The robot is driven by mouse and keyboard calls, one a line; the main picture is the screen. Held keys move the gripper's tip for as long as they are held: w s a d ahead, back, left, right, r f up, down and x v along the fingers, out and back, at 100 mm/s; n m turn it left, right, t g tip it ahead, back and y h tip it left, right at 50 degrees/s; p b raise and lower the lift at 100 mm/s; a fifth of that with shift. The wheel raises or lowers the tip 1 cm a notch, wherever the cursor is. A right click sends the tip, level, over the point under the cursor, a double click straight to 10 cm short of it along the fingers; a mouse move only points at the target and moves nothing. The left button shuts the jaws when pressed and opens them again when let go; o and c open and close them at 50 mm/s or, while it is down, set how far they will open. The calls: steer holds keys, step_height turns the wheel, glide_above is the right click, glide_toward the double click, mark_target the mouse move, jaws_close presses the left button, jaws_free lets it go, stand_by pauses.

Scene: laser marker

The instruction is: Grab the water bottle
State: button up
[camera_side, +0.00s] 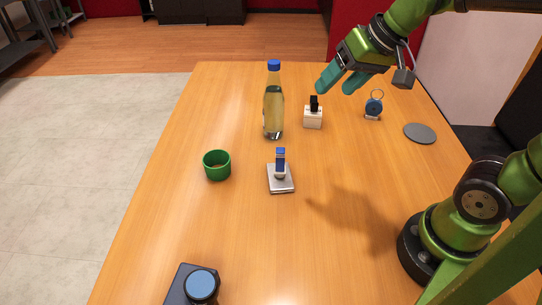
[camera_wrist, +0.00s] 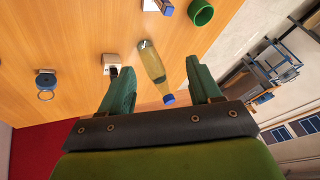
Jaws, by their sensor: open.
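The water bottle (camera_side: 274,103) is clear with yellowish liquid and a blue cap, and stands upright on the wooden table toward the back. My gripper (camera_side: 341,85) is to the right of the bottle and above the table in the side view. Its teal fingers are apart, with nothing held. In the wrist view, the bottle (camera_wrist: 153,65) shows beyond and between the two fingers of my gripper (camera_wrist: 162,88), with its blue cap toward the palm. The bottle and gripper are apart.
A white block with a black top (camera_side: 313,117) stands right of the bottle, below my gripper. A silver stand with a blue piece (camera_side: 281,178) and a green cup (camera_side: 217,165) are in front. A blue ringed item (camera_side: 373,107) and grey disc (camera_side: 420,133) lie right.

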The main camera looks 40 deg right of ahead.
steer(key=n+g+h, duration=0.1)
steer(key=n, duration=0.1)
glide_toward(276, 63)
steer(key=s+a+r, duration=0.2)
steer(key=s, duration=0.2)
step_height(276, 63, up, 3)
steer(key=w+n+h, duration=0.1)
steer(key=w, duration=0.1)
steer(key=shift+g, duration=0.3)
steer(key=x, duration=1.1)
steer(key=shift+w+d, duration=0.15)
steer(key=shift+d, duration=0.2)
steer(key=shift+x, duration=2.9)
steer(key=shift+w+d+r, duration=0.1)
steer(key=shift+w, duration=0.05)
jaws_close()
